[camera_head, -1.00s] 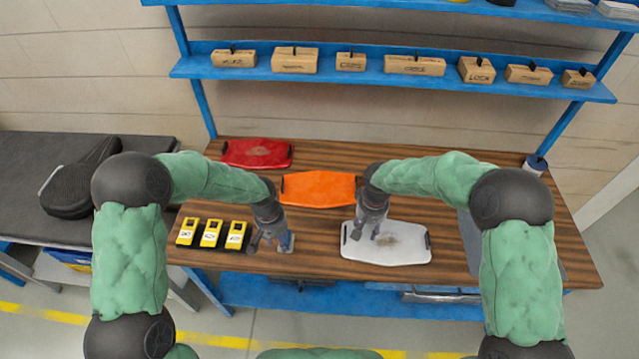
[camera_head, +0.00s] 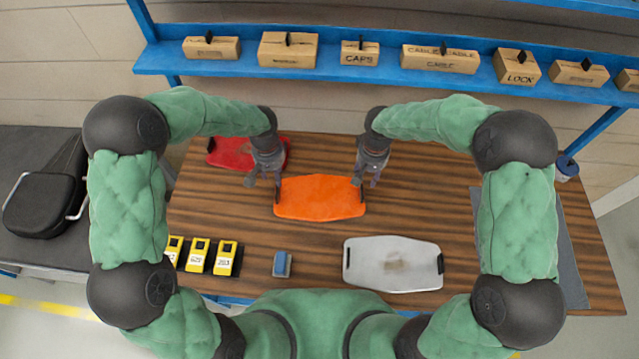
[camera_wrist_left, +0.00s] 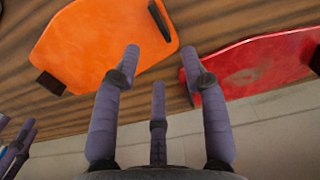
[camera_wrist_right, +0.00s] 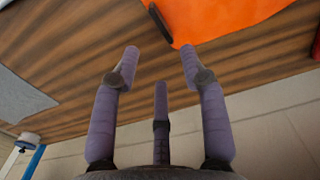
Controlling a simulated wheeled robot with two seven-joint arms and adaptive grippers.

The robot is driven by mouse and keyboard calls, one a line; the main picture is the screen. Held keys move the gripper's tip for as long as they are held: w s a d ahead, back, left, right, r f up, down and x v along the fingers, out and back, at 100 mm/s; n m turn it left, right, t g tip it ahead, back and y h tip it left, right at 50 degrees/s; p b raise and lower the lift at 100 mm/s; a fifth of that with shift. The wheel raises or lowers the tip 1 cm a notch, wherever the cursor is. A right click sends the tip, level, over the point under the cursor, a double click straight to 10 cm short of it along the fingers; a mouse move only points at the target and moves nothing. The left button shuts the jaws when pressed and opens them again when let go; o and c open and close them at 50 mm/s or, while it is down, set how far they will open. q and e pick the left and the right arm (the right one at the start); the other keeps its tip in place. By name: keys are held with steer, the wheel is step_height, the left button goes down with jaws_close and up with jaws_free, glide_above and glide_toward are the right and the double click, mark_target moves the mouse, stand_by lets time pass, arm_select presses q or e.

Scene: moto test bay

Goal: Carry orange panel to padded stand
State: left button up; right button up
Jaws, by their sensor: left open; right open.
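The orange panel (camera_head: 320,198) lies flat on the wooden table, with a dark handle at each short end. My left gripper (camera_head: 264,182) is open just off the panel's left end, between it and the red panel (camera_head: 232,153). In the left wrist view, the orange panel (camera_wrist_left: 100,45) and one dark handle (camera_wrist_left: 160,20) lie just beyond the fingers. My right gripper (camera_head: 368,182) is open near the panel's right end. In the right wrist view, the orange panel's corner (camera_wrist_right: 215,15) and handle (camera_wrist_right: 160,22) lie beyond the fingers. I cannot identify a padded stand on the table.
A white-grey panel (camera_head: 394,264) lies front right, and a small blue block (camera_head: 282,264) front centre. Several yellow devices (camera_head: 198,257) sit front left. A grey mat (camera_head: 572,245) covers the right end. A dark padded bench (camera_head: 40,245) stands left, with a black padded item (camera_head: 45,200) on it.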

mark_target(278, 190)
arm_select(q)
steer(key=shift+s+f, duration=0.1)
arm_select(e)
steer(key=shift+s+f, duration=0.1)
steer(key=shift+f, duration=0.05)
arm_select(q)
step_height(278, 190, down, 11)
steer(key=shift+r, duration=0.2)
arm_select(e)
step_height(278, 190, down, 11)
steer(key=shift+r, duration=0.2)
arm_select(q)
jaws_close()
arm_select(e)
jaws_close()
